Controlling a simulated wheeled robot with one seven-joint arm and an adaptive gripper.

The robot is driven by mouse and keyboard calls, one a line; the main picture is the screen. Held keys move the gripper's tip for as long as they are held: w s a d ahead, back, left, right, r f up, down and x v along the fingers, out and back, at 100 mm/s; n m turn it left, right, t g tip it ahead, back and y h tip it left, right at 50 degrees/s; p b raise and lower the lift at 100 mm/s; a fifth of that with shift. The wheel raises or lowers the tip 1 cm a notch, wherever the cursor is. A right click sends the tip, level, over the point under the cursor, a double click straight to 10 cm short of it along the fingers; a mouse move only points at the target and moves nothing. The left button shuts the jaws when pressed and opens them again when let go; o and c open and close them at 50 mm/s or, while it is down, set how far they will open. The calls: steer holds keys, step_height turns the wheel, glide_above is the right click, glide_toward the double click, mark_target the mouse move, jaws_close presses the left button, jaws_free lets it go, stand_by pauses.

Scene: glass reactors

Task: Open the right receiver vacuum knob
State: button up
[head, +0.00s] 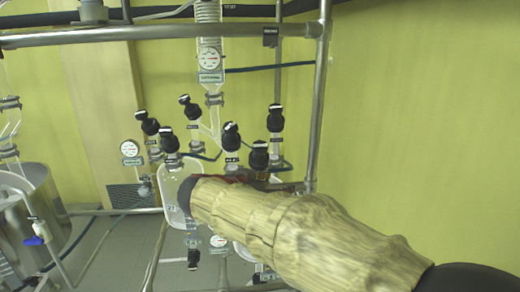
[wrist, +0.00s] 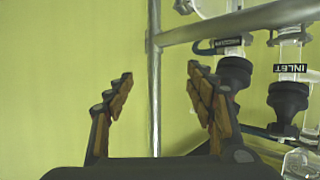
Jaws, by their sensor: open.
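My gripper (wrist: 160,78) is open and empty in the wrist view, with its brown-padded fingers apart in front of a vertical metal pipe and the yellow wall. A black knob (wrist: 235,72) is just right of the right finger, apart from it; its upside-down label is too small to read surely. Another black knob (wrist: 288,98) farther right sits by an upside-down INLET label. In the head view, black knobs at the right of the glassware include an upper one (head: 275,119) and a lower one (head: 258,157). I cannot tell which is the vacuum knob. My arm hides most of the gripper there.
More black knobs (head: 230,136) stand on the glassware to the left. A glass receiver (head: 176,190) is partly behind my arm. A metal frame post (head: 319,100) stands right of the knobs. A steel vessel (head: 35,205) is far left. The right wall side is clear.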

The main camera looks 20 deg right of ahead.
mark_target(257, 153)
steer(key=w+a+r+m+t+h, duration=0.1)
steer(key=w, duration=0.2)
steer(key=w+a+r+m+t+h, duration=0.1)
steer(key=w+a+r, duration=0.1)
steer(key=w, duration=0.2)
steer(key=w+a+r+m+t+h, duration=0.1)
steer(key=w+r, duration=0.1)
steer(key=w, duration=0.1)
steer(key=shift+w+a, duration=0.2)
steer(key=shift+w, duration=0.05)
steer(key=shift+m, duration=0.3)
steer(key=x, duration=0.7)
steer(key=shift+w+d+r, duration=0.1)
steer(key=shift+w+d, duration=0.1)
steer(key=shift+d, duration=0.1)
steer(key=shift+c, duration=0.3)
steer(key=c, duration=1.1)
steer(key=t+b, duration=0.1)
steer(key=b, duration=0.1)
steer(key=n+b, duration=0.1)
steer(key=b, duration=0.2)
steer(key=shift+s+f+t+b, duration=0.1)
steer(key=shift+f+t+b, duration=0.2)
steer(key=shift+t, duration=0.1)
steer(key=n+t+b, duration=0.1)
steer(key=b, duration=0.2)
steer(key=shift+y, duration=0.4)
